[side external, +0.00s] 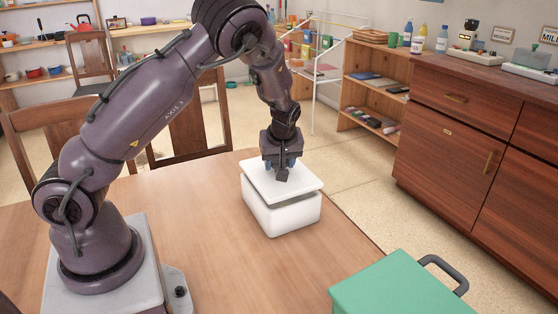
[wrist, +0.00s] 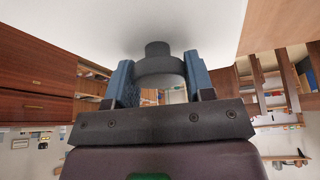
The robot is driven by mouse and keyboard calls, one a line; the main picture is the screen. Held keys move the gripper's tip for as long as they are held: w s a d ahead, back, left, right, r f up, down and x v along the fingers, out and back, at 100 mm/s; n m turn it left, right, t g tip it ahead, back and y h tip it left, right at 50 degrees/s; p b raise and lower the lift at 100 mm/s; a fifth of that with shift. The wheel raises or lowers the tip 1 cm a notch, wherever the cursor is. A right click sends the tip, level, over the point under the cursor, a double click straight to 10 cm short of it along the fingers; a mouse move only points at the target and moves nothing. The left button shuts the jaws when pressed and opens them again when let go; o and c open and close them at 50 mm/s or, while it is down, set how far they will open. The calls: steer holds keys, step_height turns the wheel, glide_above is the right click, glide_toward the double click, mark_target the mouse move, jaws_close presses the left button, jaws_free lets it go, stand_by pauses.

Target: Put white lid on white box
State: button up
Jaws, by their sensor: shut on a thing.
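The white lid (side external: 255,172) is a flat square plate with a dark knob (side external: 283,174) on top. It is over the white box (side external: 282,218), which stands on the wooden table. A dark gap shows between lid and box along the front right side, and the lid looks slightly tilted. I cannot tell whether they touch at the back. My gripper (side external: 282,165) points down and is shut on the lid's knob. In the wrist view, the blue fingers of my gripper (wrist: 158,68) flank the knob (wrist: 157,55), with the white lid (wrist: 150,20) beyond.
A green case (side external: 400,285) with a dark handle is at the front right. The wooden table (side external: 210,220) is clear around the box. Wooden chairs (side external: 70,125) stand behind it. A brown cabinet (side external: 455,125) with bottles and devices on top is at the right, across the floor.

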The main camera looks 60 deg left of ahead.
steer(key=shift+f, duration=0.15)
steer(key=shift+f, duration=0.45)
steer(key=o, duration=0.9)
